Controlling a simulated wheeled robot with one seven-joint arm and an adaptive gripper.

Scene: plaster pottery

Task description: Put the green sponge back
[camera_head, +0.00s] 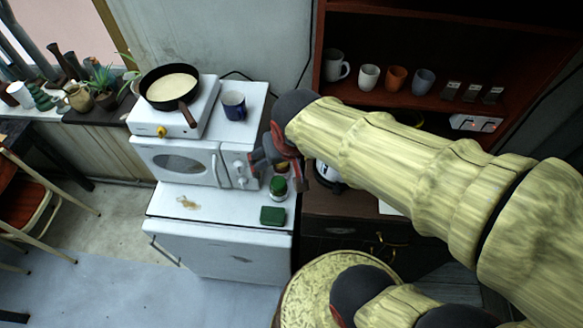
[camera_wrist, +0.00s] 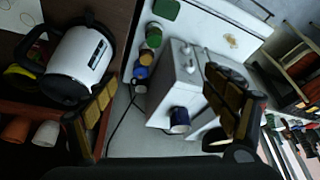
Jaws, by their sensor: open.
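The green sponge (camera_head: 272,215) lies on the white top of the low cabinet (camera_head: 215,221), near its front right corner. A flat green block that looks like the same sponge (camera_wrist: 166,9) shows at the top edge of the wrist view. My gripper (camera_head: 278,165) is beside the right side of the microwave in the head view, behind the sponge and apart from it.
A green-lidded jar (camera_head: 278,187) stands just behind the sponge. The microwave (camera_head: 190,163) carries a hot plate with a pan (camera_head: 172,84) and a blue mug (camera_head: 234,104). A white kettle (camera_wrist: 80,62) stands to the right of the cabinet. Shelf cups (camera_head: 396,80) line the back.

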